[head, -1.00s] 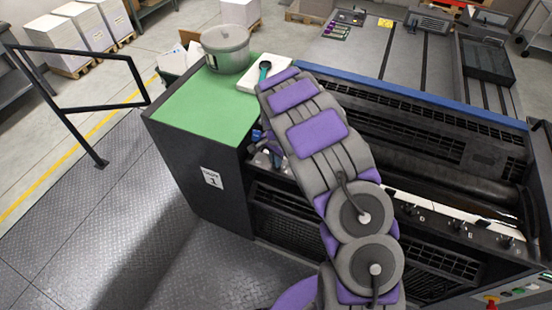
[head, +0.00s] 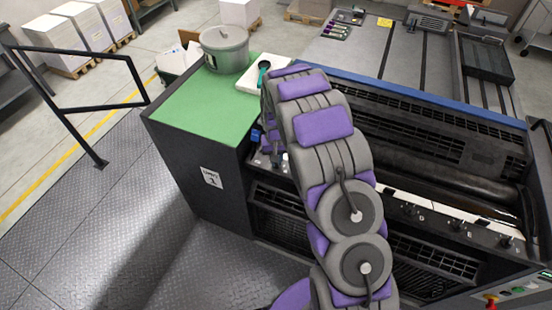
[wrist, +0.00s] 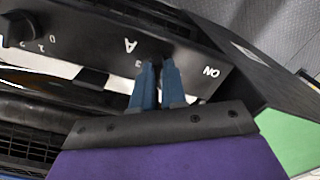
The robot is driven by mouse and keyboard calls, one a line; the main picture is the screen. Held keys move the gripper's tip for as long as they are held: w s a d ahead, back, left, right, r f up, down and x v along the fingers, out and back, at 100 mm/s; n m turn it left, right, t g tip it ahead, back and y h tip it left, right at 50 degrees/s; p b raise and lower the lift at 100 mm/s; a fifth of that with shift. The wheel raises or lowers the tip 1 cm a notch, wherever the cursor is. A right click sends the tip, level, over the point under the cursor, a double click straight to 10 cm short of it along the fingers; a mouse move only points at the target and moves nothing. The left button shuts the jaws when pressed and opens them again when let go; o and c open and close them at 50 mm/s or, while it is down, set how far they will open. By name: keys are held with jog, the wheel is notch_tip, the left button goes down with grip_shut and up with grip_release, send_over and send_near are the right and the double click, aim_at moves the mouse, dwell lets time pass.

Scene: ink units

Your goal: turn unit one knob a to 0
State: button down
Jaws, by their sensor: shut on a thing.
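In the wrist view my gripper (wrist: 159,80) has its two blue fingers close together at the dark control panel (wrist: 95,42). They are shut on a small dark knob at the panel, beside a white letter A and to the left of the word ON. The fingers hide most of this knob, and its pointer cannot be read. In the head view my arm covers the gripper and the knob. Unit one (head: 195,165) is the dark cabinet with a white number 1 label.
Another dark knob (wrist: 20,30) with white numerals is at the left of the wrist view. A green top (head: 205,108) bears a grey pot (head: 226,52) and a white pad. Black rollers lie right of my arm. A black handrail (head: 75,48) stands at the left.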

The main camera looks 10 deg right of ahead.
jog(key=n, duration=0.4)
jog(key=shift+n, duration=0.3)
jog(key=n, duration=0.4)
jog(key=shift+d, duration=0.1)
jog(key=shift+w+n, duration=0.1)
jog(key=shift+n, duration=0.2)
jog(key=c, duration=1.2)
grip_release()
jog(key=shift+r, duration=8.65)
